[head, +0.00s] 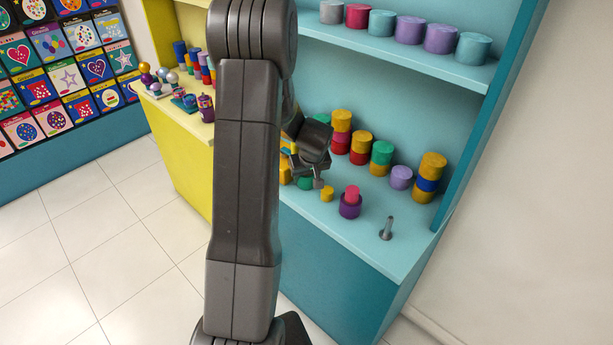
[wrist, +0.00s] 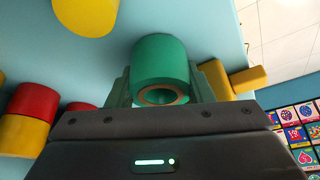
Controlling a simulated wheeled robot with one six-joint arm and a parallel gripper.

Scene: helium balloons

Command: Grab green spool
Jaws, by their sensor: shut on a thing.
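The green spool (wrist: 160,58) is between the two fingers of my gripper (wrist: 160,88) in the wrist view, its hollow, tan-rimmed end facing the camera. My gripper is shut on it. In the head view my gripper (head: 312,172) is low over the light blue counter, and part of the green spool (head: 305,184) shows below it. My arm hides much of that area. I cannot tell whether the spool touches the counter.
On the counter (head: 400,257) stand a small yellow cylinder (head: 327,194), a purple spool with a pink top (head: 350,206) and a metal peg (head: 386,230). Several coloured stacks line the back. A shelf of spools (head: 410,45) hangs above. The front right counter is mostly clear.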

